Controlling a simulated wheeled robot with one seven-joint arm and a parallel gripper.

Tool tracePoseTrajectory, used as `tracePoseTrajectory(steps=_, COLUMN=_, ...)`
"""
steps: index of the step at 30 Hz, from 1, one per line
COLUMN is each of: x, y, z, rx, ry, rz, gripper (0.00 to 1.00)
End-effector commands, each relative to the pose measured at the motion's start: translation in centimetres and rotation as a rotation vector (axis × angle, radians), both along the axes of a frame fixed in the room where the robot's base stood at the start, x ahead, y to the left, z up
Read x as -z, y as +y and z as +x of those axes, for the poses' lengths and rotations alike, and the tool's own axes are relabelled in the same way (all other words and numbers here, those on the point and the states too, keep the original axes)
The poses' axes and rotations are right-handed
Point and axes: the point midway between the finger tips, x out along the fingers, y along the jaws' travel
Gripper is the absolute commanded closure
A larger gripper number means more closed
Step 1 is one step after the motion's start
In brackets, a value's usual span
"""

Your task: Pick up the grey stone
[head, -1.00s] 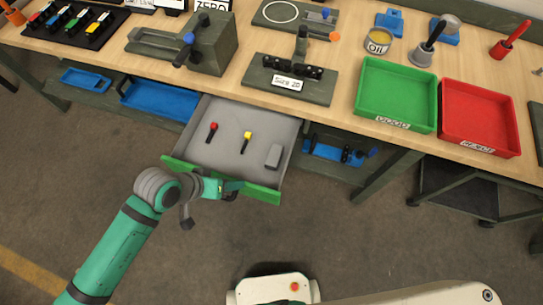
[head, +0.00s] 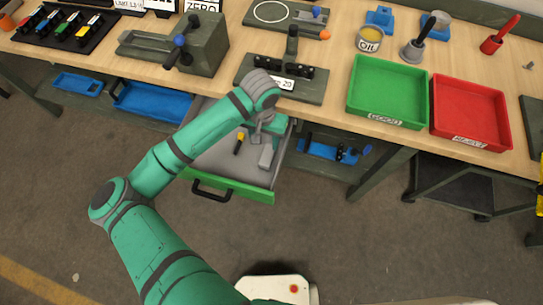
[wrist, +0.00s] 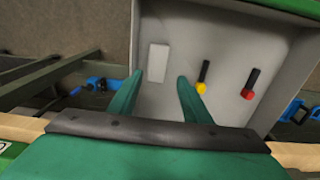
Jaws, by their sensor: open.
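The grey stone (head: 266,155) is a small pale block lying in the open drawer (head: 205,158), near its right side. In the wrist view the grey stone (wrist: 158,62) lies just beyond my fingers, nearer the left finger. My gripper (wrist: 157,82) is open and empty, with its two green fingers apart and pointing into the drawer. In the head view my gripper (head: 262,135) is over the back right of the drawer, partly hidden by my own arm. No contact with the stone is visible.
A yellow-tipped black tool (head: 239,143) lies left of the stone. A red-tipped tool (wrist: 250,84) shows in the wrist view. The drawer's green front (head: 235,190) and walls surround them. The workbench edge (head: 330,113) overhangs behind, carrying green (head: 388,92) and red (head: 470,110) trays.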

Motion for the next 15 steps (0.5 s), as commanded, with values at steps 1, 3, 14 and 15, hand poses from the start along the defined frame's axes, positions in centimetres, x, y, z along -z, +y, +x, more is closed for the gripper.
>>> tracePoseTrajectory(steps=1, x=0.1, y=-0.3, z=0.0, rx=-0.006, ry=0.013, rz=0.006, gripper=0.55)
tracePoseTrajectory(steps=3, x=0.3, y=-0.5, z=-0.1, rx=-0.014, ry=0.023, rz=0.012, gripper=0.55)
tracePoseTrajectory(steps=14, x=4.7, y=-0.4, z=-0.2, rx=-0.020, ry=0.029, rz=0.015, gripper=0.55)
tracePoseTrajectory(steps=15, x=5.1, y=-0.4, z=-0.2, rx=-0.020, ry=0.028, rz=0.013, gripper=0.55)
